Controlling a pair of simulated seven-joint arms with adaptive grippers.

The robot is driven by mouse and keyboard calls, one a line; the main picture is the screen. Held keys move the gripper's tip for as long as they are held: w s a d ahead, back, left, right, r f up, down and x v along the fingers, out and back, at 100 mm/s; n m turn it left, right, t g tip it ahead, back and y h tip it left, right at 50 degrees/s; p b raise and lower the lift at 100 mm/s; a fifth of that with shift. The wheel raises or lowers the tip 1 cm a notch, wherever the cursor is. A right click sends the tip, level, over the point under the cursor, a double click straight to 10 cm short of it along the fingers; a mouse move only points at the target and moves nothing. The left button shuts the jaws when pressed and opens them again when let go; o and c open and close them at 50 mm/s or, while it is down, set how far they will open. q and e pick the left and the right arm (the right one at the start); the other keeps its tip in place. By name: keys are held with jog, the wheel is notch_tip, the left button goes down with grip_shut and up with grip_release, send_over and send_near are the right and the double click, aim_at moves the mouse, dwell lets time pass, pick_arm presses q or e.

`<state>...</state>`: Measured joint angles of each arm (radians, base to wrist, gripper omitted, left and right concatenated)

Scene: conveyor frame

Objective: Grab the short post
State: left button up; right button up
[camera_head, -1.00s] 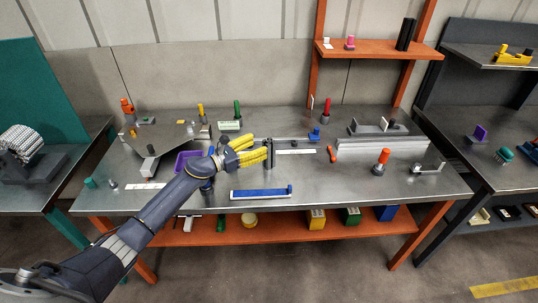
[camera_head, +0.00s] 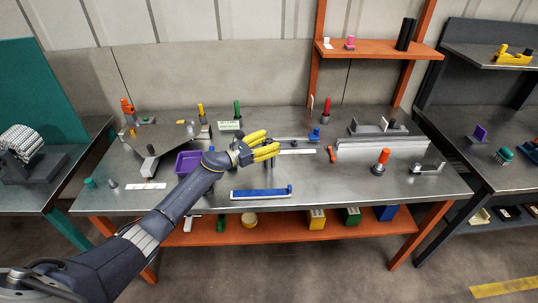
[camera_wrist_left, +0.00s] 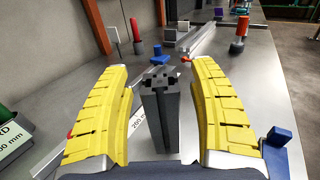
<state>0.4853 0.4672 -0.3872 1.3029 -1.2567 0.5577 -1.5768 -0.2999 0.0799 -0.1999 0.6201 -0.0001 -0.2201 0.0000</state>
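The short post (camera_wrist_left: 160,105) is a dark grey slotted profile standing upright on the metal bench in the left wrist view. My left gripper (camera_wrist_left: 163,85) has two yellow padded fingers, one on each side of the post. A gap shows between the post and each finger, so the gripper is open and not holding it. In the head view the left gripper (camera_head: 274,146) is over the middle of the bench, and its fingers mostly hide the post there. My right gripper is not in view.
A blue-edged ruler tray (camera_head: 262,192) lies in front of the gripper and a purple bin (camera_head: 187,161) is to its left. A white label strip (camera_head: 297,151) lies just right of the fingers. An orange-topped post (camera_head: 381,161) and a long grey rail (camera_head: 380,145) stand farther right.

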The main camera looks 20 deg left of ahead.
pick_arm(q)
grip_shut()
jog(key=shift+r, duration=0.1)
dwell(0.4)
